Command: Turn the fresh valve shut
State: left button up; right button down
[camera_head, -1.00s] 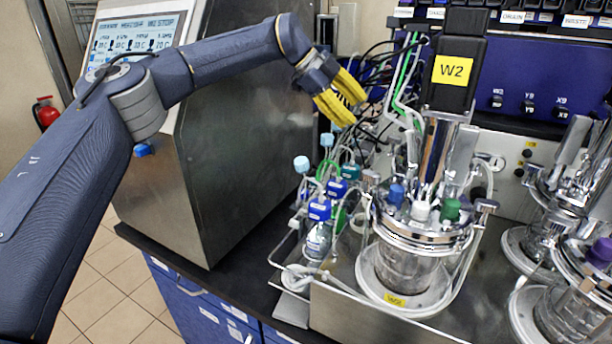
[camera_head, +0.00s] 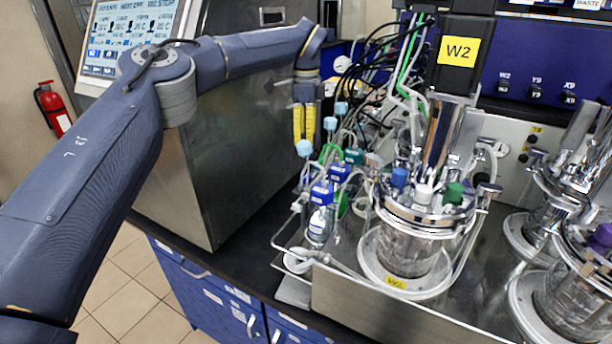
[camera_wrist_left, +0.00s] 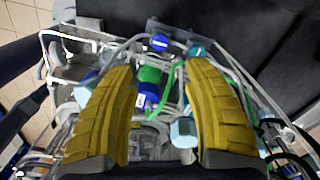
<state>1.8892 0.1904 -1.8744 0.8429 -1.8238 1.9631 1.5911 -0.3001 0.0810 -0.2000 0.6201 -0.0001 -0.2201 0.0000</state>
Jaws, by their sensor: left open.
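My left gripper (camera_head: 304,138) is open and points straight down over the bottle cluster left of the W2 vessel. Its yellow fingers also show in the left wrist view (camera_wrist_left: 160,70), spread apart with nothing gripped. Just below the fingertips in the head view is a light-blue cap (camera_head: 304,148). More light-blue caps (camera_head: 341,108) stand nearby. In the wrist view, a light-blue block (camera_wrist_left: 183,133) lies near the right finger, with a green cap (camera_wrist_left: 149,75) and a blue cap (camera_wrist_left: 148,95) between the fingers. I cannot tell which part is the fresh valve. My right gripper is out of view.
The W2 vessel (camera_head: 408,250) stands right of the bottles on a steel tray (camera_head: 345,305). Tubes and cables (camera_head: 385,75) crowd behind the bottles. A steel cabinet (camera_head: 235,150) with a screen stands left. More vessels (camera_head: 570,300) stand at the right.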

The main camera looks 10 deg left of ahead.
aim_at(306, 176)
pick_arm(q)
notch_tip(306, 176, down, 13)
jog(key=shift+f, duration=0.1)
dwell(0.4)
grip_shut()
dwell(0.4)
